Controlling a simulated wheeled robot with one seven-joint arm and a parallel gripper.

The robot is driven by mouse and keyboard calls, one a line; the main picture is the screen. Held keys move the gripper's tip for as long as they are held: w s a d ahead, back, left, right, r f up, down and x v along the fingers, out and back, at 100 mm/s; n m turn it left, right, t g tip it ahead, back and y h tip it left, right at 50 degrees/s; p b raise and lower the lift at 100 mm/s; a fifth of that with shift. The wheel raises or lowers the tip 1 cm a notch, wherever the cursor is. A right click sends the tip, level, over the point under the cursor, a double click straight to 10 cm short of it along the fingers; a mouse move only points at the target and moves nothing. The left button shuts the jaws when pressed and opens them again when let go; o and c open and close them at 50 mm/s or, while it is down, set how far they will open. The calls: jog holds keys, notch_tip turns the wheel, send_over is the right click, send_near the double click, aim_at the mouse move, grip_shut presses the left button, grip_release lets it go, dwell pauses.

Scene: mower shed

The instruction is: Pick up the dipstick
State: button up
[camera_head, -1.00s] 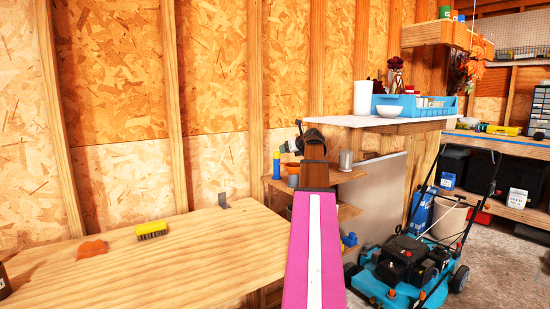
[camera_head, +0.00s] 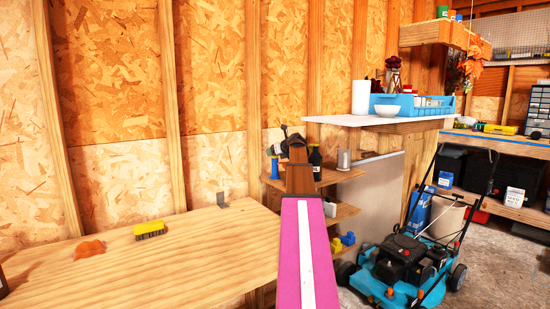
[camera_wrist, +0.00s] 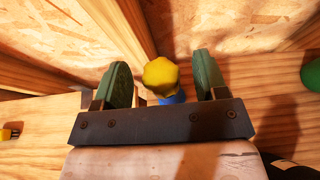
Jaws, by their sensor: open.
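I cannot make out a dipstick for sure in either view. My gripper (camera_wrist: 164,78) is open, with a green finger pad on each side. A blue thing with a rounded yellow top (camera_wrist: 160,76) shows between the fingers in the wrist view; whether they touch it I cannot tell. In the head view my gripper (camera_head: 284,134) is at the small wooden shelf by the wall, above and beside a blue upright thing (camera_head: 275,168). Its top is hidden there.
A dark bottle (camera_head: 315,158) and a grey can (camera_head: 343,159) stand on the shelf. A yellow brush (camera_head: 149,230) and an orange thing (camera_head: 89,249) lie on the workbench (camera_head: 190,262). A blue mower (camera_head: 405,265) stands at right. A green thing (camera_wrist: 312,74) shows at the wrist view's edge.

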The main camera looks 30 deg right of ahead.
jog(key=c, duration=1)
jog(key=shift+r, duration=0.15)
notch_tip(320, 180, up, 18)
jog(key=shift+s, duration=0.2)
